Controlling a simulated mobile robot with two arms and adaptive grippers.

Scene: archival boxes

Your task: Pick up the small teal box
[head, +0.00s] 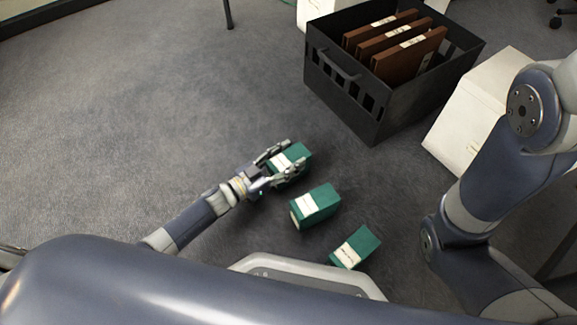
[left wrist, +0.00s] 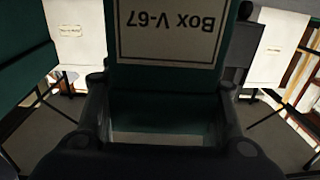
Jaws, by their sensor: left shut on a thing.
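Three teal boxes with white labels are on the grey carpet in the head view. My left gripper (head: 287,160) is shut on the farthest teal box (head: 301,152), with a finger on each side of it. In the left wrist view this held box (left wrist: 160,105) fills the middle, and its label reads "Box V-67" upside down. A middle teal box (head: 318,202) and a nearest teal box (head: 357,246) are apart from it, closer to me. I cannot tell whether the held box touches the floor. My right gripper is out of view.
A black crate (head: 353,112) holding several brown folders stands beyond the teal boxes. A white box (head: 462,118) is right of the crate. My right arm takes up the right side. The carpet (head: 130,110) on the left is clear.

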